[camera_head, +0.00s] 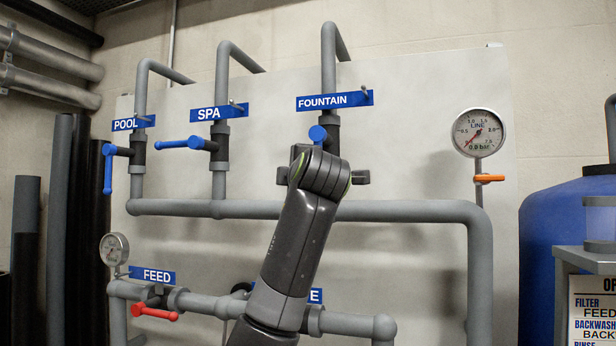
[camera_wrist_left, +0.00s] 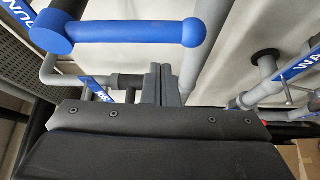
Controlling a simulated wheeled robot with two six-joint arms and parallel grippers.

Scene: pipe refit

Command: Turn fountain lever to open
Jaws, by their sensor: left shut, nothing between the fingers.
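The fountain lever (camera_head: 318,133) is blue and sits under the FOUNTAIN sign (camera_head: 335,101). In the head view only its hub end shows; my left arm hides the rest. In the left wrist view the whole lever (camera_wrist_left: 125,34) shows, running from its thick hub at left to a ball end at right, which is downward along the wall. My left gripper (camera_wrist_left: 160,84) is shut and empty, its fingertips just beside the middle of the handle, apparently apart from it. In the head view its fingers are mostly hidden behind my wrist. My right gripper is not in view.
The blue spa lever (camera_head: 190,143) points left and the blue pool lever (camera_head: 108,170) points down. A line gauge (camera_head: 479,132) with an orange handle (camera_head: 489,178) is at right. A red feed lever (camera_head: 154,312) is lower left. A grey horizontal pipe (camera_head: 410,210) runs below the levers.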

